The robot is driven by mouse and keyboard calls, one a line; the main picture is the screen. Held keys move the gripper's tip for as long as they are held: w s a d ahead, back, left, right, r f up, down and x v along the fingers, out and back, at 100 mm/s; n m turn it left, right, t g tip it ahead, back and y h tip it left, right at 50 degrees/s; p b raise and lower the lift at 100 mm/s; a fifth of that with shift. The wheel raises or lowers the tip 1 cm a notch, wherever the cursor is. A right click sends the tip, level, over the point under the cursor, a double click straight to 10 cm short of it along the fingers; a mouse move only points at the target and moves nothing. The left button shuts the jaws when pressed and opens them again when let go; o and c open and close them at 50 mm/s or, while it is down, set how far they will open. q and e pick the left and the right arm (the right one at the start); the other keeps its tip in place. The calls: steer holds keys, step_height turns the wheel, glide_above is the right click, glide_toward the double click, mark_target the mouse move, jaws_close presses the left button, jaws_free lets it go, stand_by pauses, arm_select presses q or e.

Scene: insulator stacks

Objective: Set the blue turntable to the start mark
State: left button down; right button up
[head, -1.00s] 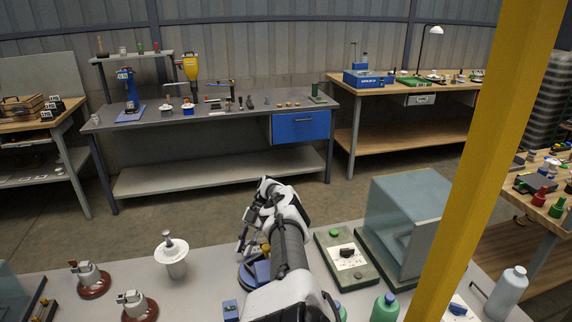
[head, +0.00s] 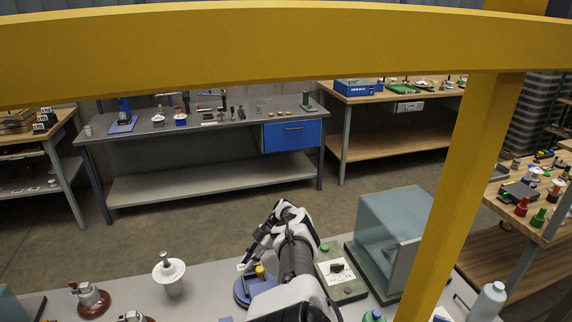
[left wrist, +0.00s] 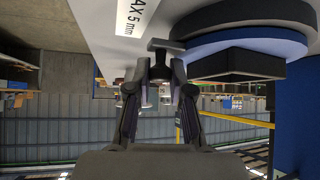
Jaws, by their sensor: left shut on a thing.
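The blue turntable (head: 242,291) sits on the grey bench, partly hidden behind my left arm in the head view. It also shows in the left wrist view (left wrist: 272,46) as a blue disc with a dark square block (left wrist: 238,66) on it. My left gripper (head: 246,264) is at the turntable's left side in the head view. In the left wrist view, my left gripper (left wrist: 160,72) is shut on a small dark T-shaped grip (left wrist: 164,46) beside the disc. I cannot make out the start mark. My right gripper is not in view.
Brown-based fixtures (head: 92,300) are farther left. A green-based plate (head: 340,280) and a glass-sided box (head: 392,230) stand to the right. A yellow frame (head: 455,190) crosses the head view.

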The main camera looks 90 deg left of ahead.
arm_select(q)
steer(key=shift+d+f, duration=0.1)
steer(key=c, duration=1)
jaws_free()
